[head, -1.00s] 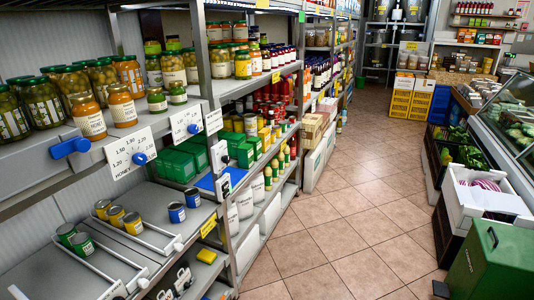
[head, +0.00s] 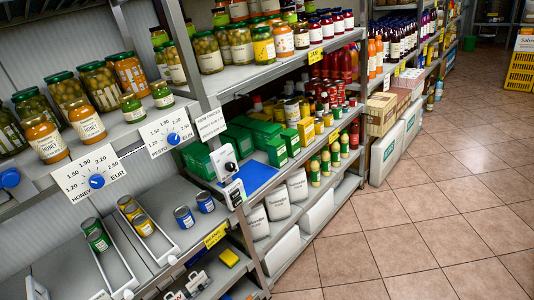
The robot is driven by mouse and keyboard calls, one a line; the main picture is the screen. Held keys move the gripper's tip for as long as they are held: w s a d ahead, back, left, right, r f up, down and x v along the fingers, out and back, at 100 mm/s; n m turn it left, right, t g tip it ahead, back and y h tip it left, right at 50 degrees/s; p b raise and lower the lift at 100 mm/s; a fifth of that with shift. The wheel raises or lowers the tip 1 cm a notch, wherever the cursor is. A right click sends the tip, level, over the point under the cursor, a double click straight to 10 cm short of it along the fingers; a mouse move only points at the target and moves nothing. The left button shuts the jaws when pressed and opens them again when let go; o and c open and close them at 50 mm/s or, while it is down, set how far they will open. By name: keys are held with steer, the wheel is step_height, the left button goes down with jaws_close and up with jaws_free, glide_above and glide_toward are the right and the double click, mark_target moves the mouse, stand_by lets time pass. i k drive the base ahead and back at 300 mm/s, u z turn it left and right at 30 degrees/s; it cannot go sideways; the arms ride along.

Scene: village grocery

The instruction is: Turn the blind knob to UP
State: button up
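No knob in the head view can be read as marked for the blind or UP. A small white box with a dark round knob (head: 230,166) is on the shelf front, with a small label plate (head: 234,194) below it, too small to read. Two price dials have blue knobs: the HONEY dial (head: 97,181) and the PESTO dial (head: 173,139). My gripper is not in view.
Shelves of jars, such as a honey jar (head: 86,122), fill the left and middle. A blue mat (head: 246,178) is beside the white box. The tiled floor (head: 430,215) is clear on the right.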

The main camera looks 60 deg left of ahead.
mark_target(230, 167)
steer(key=u, duration=0.5)
steer(key=i, duration=1.25)
steer(key=u, duration=0.9)
steer(key=k, duration=0.65)
steer(key=u, duration=0.15)
steer(key=i, duration=0.7)
steer(key=z, duration=0.1)
